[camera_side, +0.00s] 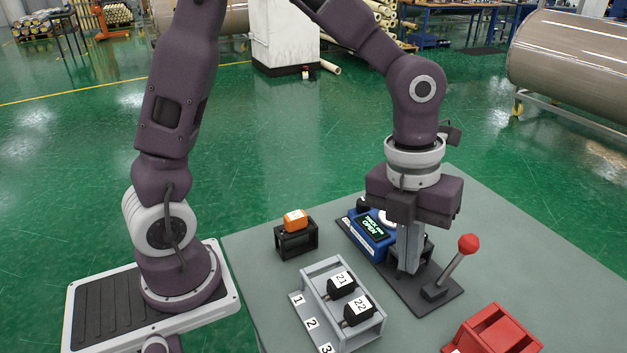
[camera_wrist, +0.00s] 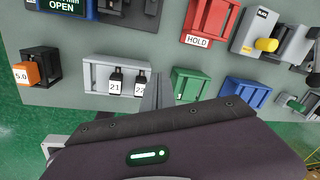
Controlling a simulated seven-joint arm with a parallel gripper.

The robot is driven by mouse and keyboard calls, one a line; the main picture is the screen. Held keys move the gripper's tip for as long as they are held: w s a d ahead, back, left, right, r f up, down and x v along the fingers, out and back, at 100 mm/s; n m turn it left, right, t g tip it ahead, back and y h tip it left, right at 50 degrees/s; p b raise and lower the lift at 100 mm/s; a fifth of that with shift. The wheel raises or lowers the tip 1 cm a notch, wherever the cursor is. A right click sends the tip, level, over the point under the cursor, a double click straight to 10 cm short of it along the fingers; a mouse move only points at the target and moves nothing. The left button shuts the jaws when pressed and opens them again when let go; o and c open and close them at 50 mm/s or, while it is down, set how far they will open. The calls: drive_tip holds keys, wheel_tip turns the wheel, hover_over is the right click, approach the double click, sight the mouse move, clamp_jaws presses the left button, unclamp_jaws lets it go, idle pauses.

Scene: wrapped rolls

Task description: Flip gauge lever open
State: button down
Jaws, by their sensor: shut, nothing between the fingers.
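The gauge is a blue box (camera_side: 372,237) with a lit display reading OPEN, on a dark base plate; part of it shows at the top left of the wrist view (camera_wrist: 88,9). Its lever (camera_side: 460,260) has a grey rod and a red ball knob, and leans up and to the right in the side view. I cannot make out the lever in the wrist view. My gripper (camera_side: 409,271) points down between the blue box and the lever in the side view, and hides part of the gauge. Its fingers are together and empty, apart from the knob; they also show in the wrist view (camera_wrist: 157,82).
A grey rack (camera_side: 308,293) holds black pieces marked 21 and 22. An orange piece (camera_side: 295,219) sits on a black stand (camera_side: 297,243). A red HOLD bin (camera_wrist: 208,18), a green bin (camera_wrist: 191,84), a blue bin (camera_wrist: 246,92) and a yellow-knobbed device (camera_wrist: 266,44) stand nearby.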

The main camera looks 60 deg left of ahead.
drive_tip(key=s+a+r+n+t+y, duration=0.2)
drive_tip(key=s+a+r+n, duration=0.7)
drive_tip(key=n, duration=1.2)
drive_tip(key=shift+s+a+t, duration=0.45)
drive_tip(key=shift+a+t, duration=0.25)
drive_tip(key=s+a+n+t, duration=0.1)
drive_tip(key=s+n, duration=0.4)
drive_tip(key=n, duration=0.5)
drive_tip(key=shift+s+a+r+t, duration=0.25)
drive_tip(key=shift+s+a+t, duration=0.05)
drive_tip(key=shift+a, duration=0.35)
